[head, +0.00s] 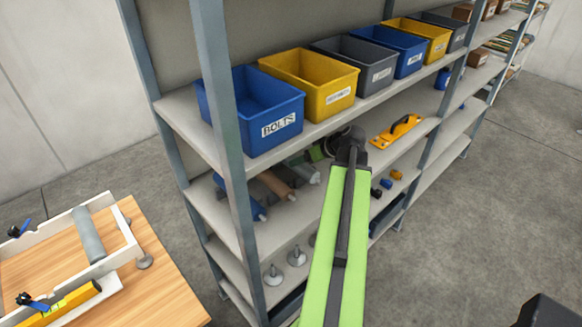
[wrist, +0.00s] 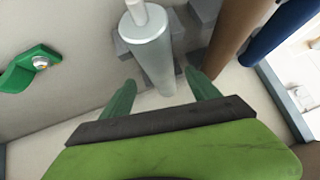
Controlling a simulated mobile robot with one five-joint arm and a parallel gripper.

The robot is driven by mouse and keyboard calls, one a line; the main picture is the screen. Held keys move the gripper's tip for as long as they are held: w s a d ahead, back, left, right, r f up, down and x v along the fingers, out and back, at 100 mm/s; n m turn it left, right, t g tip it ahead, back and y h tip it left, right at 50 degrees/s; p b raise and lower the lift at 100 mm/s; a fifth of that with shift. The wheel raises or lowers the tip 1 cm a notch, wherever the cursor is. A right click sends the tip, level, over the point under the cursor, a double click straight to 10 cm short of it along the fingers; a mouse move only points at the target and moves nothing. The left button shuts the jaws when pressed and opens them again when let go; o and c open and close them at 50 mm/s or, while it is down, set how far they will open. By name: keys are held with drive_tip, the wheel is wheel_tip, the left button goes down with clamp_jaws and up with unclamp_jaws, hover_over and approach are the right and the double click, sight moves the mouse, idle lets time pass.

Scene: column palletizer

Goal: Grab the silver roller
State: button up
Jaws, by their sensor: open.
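The silver roller (wrist: 150,55) lies on a shelf in the wrist view, its pale shaft end toward the top. My gripper (wrist: 160,80) is open, with one green finger on each side of the roller's lower part. I cannot tell whether either finger touches it. In the head view the silver roller (head: 302,168) shows partly on the middle shelf, beside the brown roller (head: 276,185). My arm's dark wrist hides part of that area, and the fingers are not clear there.
The brown roller (wrist: 236,35) and a blue roller (wrist: 285,32) lie to the right. A green bracket (wrist: 28,68) is at left. Bins, including the blue bolts bin (head: 255,110), stand on the shelf above. A grey roller (head: 88,235) lies in a frame on the wooden table (head: 165,285).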

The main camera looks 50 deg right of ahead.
drive_tip(key=b+x, duration=0.3)
drive_tip(key=x, duration=0.2)
drive_tip(key=shift+w, duration=0.2)
drive_tip(key=shift+r, duration=0.15)
clamp_jaws()
